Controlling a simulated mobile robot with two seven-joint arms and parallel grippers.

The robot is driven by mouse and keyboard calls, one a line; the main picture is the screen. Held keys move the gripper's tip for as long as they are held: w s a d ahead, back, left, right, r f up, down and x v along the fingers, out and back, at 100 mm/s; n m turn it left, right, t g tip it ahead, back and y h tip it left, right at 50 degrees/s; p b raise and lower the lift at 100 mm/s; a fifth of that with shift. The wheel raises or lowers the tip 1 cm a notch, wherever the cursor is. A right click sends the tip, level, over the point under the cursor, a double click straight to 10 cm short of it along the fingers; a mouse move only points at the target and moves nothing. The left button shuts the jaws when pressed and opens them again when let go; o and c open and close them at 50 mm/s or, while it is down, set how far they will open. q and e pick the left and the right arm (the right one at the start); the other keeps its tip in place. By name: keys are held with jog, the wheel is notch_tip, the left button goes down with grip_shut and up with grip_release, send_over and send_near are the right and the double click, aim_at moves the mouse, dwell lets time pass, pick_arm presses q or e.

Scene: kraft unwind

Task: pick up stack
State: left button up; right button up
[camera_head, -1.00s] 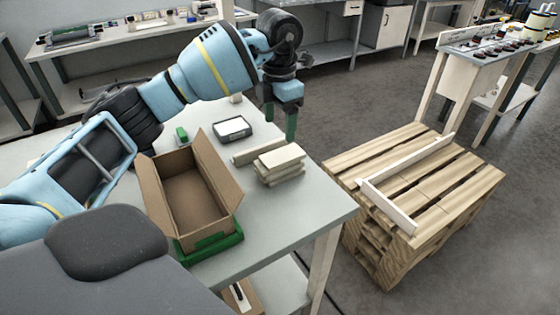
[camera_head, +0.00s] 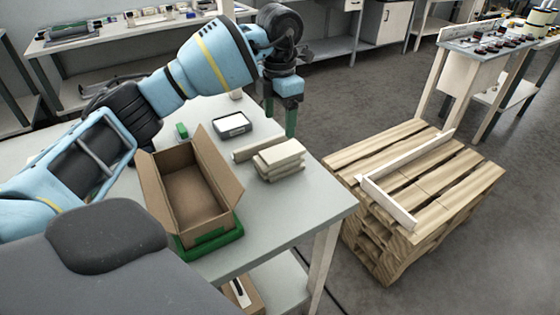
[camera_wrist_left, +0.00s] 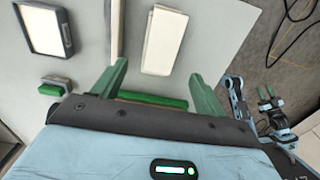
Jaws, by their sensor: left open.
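The stack (camera_head: 280,160) is a small pile of flat cream slabs, slightly askew, lying on the light grey table. In the left wrist view its top (camera_wrist_left: 166,40) is a pale rectangle beyond and between the fingers. My left gripper (camera_head: 280,118) is open and empty, with green fingers pointing down. It is apart from the stack, above and behind it in the head view. Its spread fingers also show in the left wrist view (camera_wrist_left: 160,80). A small, distant gripper with green fingers (camera_wrist_left: 267,104), apparently my right one, shows at the right of the left wrist view.
A long cream bar (camera_head: 250,150) lies beside the stack. An open cardboard box (camera_head: 148,190) stands in a green tray (camera_head: 218,243) left of it. A framed pad (camera_head: 232,126) and green block (camera_head: 181,131) lie behind. A wooden pallet (camera_head: 440,190) stands right of the table.

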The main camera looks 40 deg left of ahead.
aim_at(280, 150)
pick_arm(q)
jog(key=shift+o, duration=0.4)
jog(key=shift+f, duration=0.25)
jog(key=f, duration=0.1)
jog(key=f+p, duration=0.1)
jog(key=w+f+p, duration=0.1)
jog(key=f, duration=0.1)
jog(key=shift+a, duration=0.25)
jog(key=shift+f, duration=0.4)
notch_tip(280, 150, down, 2)
jog(key=shift+s+f, duration=0.1)
jog(key=shift+f, duration=0.05)
jog(key=shift+s+d+f+p, duration=0.15)
jog(key=shift+s+f+p, duration=0.05)
jog(key=shift+f, duration=0.9)
jog(key=shift+s+d+f+p, duration=0.15)
jog(key=shift+f, duration=1.35)
pick_arm(e)
jog(key=w+r, duration=0.2)
jog(key=r, duration=0.1)
jog(key=shift+d+r+t, duration=0.1)
jog(key=shift+r+t, duration=0.05)
jog(key=shift+t, duration=0.25)
